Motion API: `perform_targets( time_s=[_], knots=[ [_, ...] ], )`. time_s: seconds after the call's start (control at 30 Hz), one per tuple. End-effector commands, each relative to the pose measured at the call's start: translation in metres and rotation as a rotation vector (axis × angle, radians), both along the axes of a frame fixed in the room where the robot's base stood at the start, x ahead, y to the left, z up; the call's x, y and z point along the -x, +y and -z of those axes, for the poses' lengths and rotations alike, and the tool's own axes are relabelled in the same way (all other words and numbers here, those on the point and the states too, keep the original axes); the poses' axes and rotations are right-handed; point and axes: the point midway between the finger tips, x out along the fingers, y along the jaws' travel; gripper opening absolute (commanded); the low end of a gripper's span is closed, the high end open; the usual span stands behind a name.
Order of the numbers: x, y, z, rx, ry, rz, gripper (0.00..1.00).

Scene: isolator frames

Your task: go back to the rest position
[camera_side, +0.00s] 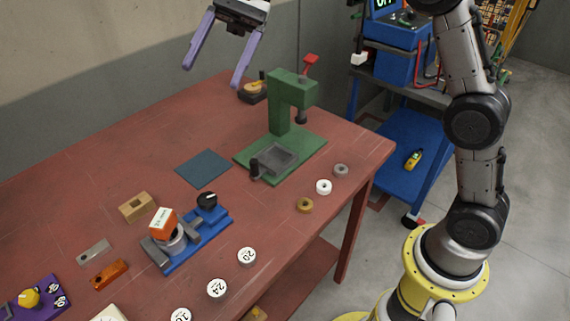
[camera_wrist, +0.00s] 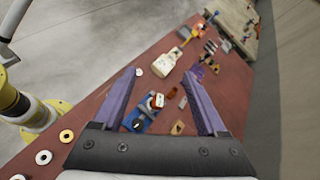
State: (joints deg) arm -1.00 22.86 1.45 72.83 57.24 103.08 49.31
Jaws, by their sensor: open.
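My gripper (camera_side: 213,66) is at the top of the side view, high above the back of the red table (camera_side: 140,115). Its two purple fingers are spread wide, with nothing between them in the side view. In the wrist view the gripper (camera_wrist: 163,78) also shows open, with the fingers well apart and the table far below. My gripper touches nothing.
A green press (camera_side: 283,115) stands near the table's back right. A blue vise (camera_side: 190,240) holds a grey round part with an orange-and-white block on top. Number discs (camera_side: 216,289), rings (camera_side: 323,187) and a purple panel (camera_side: 38,301) lie along the front. A blue cart (camera_side: 405,150) stands behind.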

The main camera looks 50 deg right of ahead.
Motion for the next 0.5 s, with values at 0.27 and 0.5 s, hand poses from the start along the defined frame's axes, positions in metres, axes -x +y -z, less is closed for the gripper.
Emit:
perform_targets(
  time_s=[0.27, 0.5],
  knots=[
    [0.087, -0.028, -0.018, 0.187, -0.279, 0.035, 0.75],
    [0.158, -0.065, 0.005, 0.385, -0.539, 0.024, 0.75]
  ],
)
